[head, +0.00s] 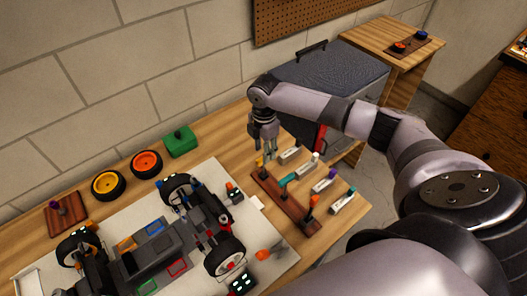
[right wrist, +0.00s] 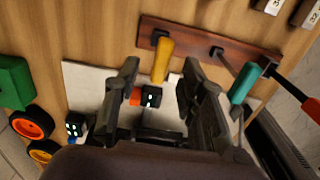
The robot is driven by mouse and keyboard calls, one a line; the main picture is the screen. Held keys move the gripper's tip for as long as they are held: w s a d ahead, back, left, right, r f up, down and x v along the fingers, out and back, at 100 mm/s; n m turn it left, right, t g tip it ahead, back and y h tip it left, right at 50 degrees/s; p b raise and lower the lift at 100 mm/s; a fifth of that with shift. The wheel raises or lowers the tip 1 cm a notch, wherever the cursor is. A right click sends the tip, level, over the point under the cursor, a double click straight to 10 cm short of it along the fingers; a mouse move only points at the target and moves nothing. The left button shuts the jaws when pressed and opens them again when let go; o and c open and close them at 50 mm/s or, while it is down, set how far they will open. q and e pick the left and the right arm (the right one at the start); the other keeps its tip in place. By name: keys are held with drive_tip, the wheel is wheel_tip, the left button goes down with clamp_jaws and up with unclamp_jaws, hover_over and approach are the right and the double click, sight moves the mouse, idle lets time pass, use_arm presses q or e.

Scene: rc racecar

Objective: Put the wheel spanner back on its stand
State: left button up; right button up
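My right gripper (head: 266,150) hangs fingers-down over the far-left end of a dark red-brown tool rack (head: 284,203). In the right wrist view its two fingers (right wrist: 163,75) are apart, with a yellow handle (right wrist: 163,60) beyond and between them; no grip on it shows. A teal handle (right wrist: 243,83) and an orange-red handle (right wrist: 311,107) also stand along the rack. I cannot tell which tool is the wheel spanner. A small brown stand (head: 66,222) with a purple-topped piece is at the far left. My left gripper is not in view.
A partly built car (head: 150,250) and an orange-ended grey tool (head: 272,252) lie on a pale mat (head: 205,172). Yellow (head: 108,185) and orange (head: 146,164) wheels and a green box (head: 180,141) stand behind. Several small labelled blocks (head: 325,180) lie right of the rack.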

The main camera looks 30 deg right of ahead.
wheel_tip(320, 180, up, 8)
idle(1.2)
